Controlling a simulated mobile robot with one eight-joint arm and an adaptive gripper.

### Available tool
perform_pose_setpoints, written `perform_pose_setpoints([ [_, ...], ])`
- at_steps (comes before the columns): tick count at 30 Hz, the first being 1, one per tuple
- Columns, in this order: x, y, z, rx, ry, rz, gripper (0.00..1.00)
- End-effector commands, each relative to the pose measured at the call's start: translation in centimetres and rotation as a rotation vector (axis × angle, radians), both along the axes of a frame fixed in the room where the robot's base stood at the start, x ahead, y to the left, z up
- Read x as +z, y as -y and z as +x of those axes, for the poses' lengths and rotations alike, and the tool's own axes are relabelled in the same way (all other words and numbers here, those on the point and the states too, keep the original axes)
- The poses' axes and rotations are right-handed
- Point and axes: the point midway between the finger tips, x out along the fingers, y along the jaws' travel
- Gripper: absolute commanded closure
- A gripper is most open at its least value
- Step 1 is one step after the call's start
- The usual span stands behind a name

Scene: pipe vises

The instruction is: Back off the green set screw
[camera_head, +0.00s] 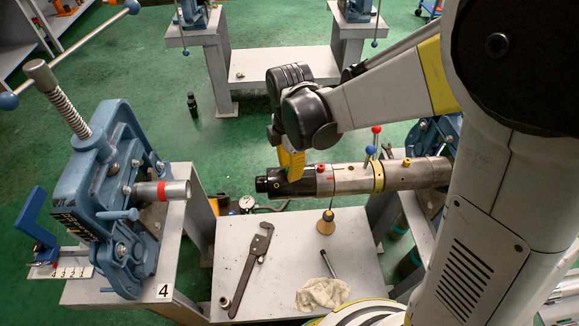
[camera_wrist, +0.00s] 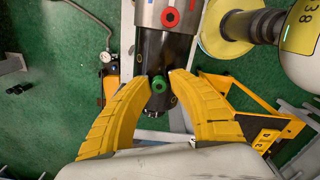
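The green set screw (camera_wrist: 158,84) is a small green knob with a dark socket, on the black end of a horizontal pipe tool (camera_wrist: 163,52). In the head view that black end (camera_head: 270,183) lies under my gripper (camera_head: 290,168). The screw is largely hidden there by the yellow fingers. In the wrist view my gripper (camera_wrist: 160,79) has its two yellow fingers spread, one on each side of the screw. Gaps show between the fingertips and the screw, and it holds nothing. A red set screw (camera_wrist: 171,17) sits further along on the grey part of the pipe.
The pipe also carries a yellow ring (camera_head: 378,177) and pins with red and blue heads (camera_head: 376,130). A blue vise (camera_head: 110,190) stands at left on bench 4. A pipe wrench (camera_head: 250,268) and a rag (camera_head: 322,293) lie on the lower shelf.

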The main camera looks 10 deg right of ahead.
Motion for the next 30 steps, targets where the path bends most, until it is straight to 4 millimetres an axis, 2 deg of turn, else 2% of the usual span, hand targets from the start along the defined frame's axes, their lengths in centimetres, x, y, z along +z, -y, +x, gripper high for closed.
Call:
perform_pose_setpoints([
  [9,0.1,0.0,0.1,-0.001,0.002,0.001,0.61],
  [13,0.8,0.0,0.1,-0.001,0.002,0.001,0.61],
  [17,3.1,0.0,0.0,-0.001,0.002,0.001,0.61],
  [24,8.5,0.0,0.0,-0.001,0.002,0.001,0.61],
  [30,11.3,0.0,0.0,-0.001,0.001,0.000,0.61],
])
